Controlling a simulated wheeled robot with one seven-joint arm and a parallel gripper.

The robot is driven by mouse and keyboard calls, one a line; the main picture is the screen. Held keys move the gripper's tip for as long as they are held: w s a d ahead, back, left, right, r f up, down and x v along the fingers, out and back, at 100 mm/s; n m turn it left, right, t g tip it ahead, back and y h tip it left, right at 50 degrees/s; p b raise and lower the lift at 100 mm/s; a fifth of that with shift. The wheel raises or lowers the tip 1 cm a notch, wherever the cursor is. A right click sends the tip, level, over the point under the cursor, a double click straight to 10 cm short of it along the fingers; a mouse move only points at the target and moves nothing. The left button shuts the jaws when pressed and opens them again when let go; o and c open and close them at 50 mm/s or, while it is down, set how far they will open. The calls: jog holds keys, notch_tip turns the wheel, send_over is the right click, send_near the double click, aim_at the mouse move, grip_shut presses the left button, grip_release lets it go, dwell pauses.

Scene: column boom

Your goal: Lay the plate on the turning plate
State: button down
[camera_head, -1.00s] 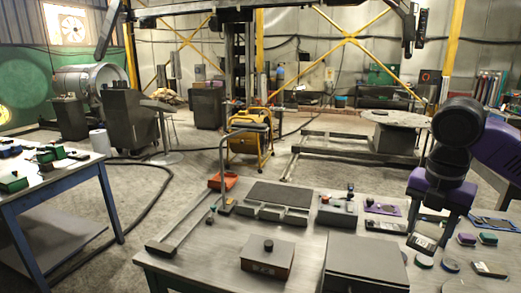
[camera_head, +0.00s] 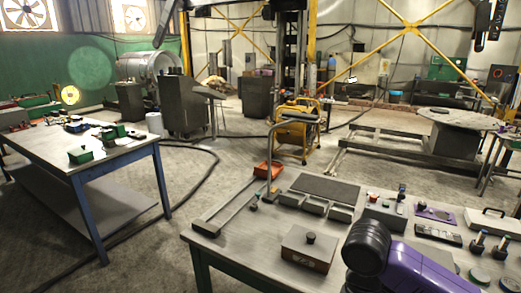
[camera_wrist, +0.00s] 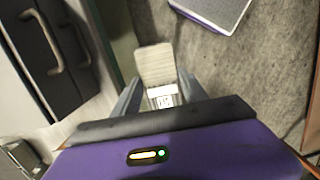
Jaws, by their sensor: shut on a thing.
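My gripper (camera_wrist: 160,92) is shut on a small pale plate (camera_wrist: 156,64) in the wrist view. The plate sticks out beyond the fingers, and a whitish marked part (camera_wrist: 163,96) shows between them. The head view shows only my purple arm at the bottom right; the gripper and held plate are out of that picture. The turning plate appears to be the round grey top (camera_head: 462,119) on a low base at the right of the head view, well beyond the near bench and apart from my gripper.
The near bench (camera_head: 240,250) carries a lidded box (camera_head: 308,250), trays and small devices. A blue-legged table (camera_head: 130,148) stands left. A yellow machine (camera_head: 296,132) stands mid-floor. Low steel rails (camera_head: 385,152) run before the round top. Open floor lies between the tables.

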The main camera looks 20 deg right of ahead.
jog(key=w+a+f+m, duration=0.2)
jog(key=a+f+m, duration=0.1)
jog(key=a+f, duration=0.3)
jog(key=w+a+f+m+y, duration=0.1)
jog(key=w+a+f+m, duration=0.1)
jog(key=a+f+m, duration=0.2)
jog(key=shift+w+a+f, duration=0.35)
jog(key=shift+a+f, duration=1.1)
jog(key=shift+a, duration=0.55)
